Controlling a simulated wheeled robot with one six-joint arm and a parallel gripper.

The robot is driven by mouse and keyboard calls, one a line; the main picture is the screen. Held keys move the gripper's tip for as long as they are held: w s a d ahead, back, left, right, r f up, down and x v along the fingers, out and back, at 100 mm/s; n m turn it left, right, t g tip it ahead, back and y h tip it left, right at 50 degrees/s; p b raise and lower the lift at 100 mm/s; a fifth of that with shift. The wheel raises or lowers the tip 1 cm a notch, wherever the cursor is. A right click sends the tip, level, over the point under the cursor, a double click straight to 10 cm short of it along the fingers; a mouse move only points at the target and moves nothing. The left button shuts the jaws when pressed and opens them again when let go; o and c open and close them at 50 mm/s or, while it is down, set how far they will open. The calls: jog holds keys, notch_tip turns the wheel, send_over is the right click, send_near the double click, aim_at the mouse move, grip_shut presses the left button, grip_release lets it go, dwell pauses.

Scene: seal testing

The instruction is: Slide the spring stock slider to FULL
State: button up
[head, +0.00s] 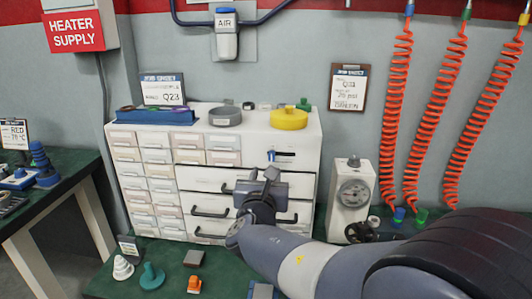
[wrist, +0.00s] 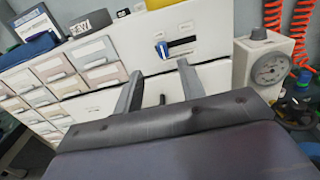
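The spring stock slider is a small blue knob (head: 271,155) on a dark slot (head: 284,154) in the white upper right front of the drawer cabinet. In the wrist view the blue knob (wrist: 162,49) sits at the left end of the slot (wrist: 182,42); the small print by it is too small to read. My gripper (head: 261,172) is in front of the cabinet, a little below the slider. In the wrist view its two fingers (wrist: 158,80) stand apart with nothing between them, pointing toward the panel below the knob.
The white cabinet (head: 147,182) has many small drawers at left and wide drawers with black handles. A yellow ring (head: 289,119) and a grey ring (head: 225,117) lie on top. A dial gauge (head: 354,193) stands close by on the right. Small parts stand on the green bench (head: 174,261) in front.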

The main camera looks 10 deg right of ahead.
aim_at(271, 155)
jog(key=x, duration=1)
jog(key=shift+w+d, duration=0.2)
jog(key=shift+c, duration=0.5)
grip_shut()
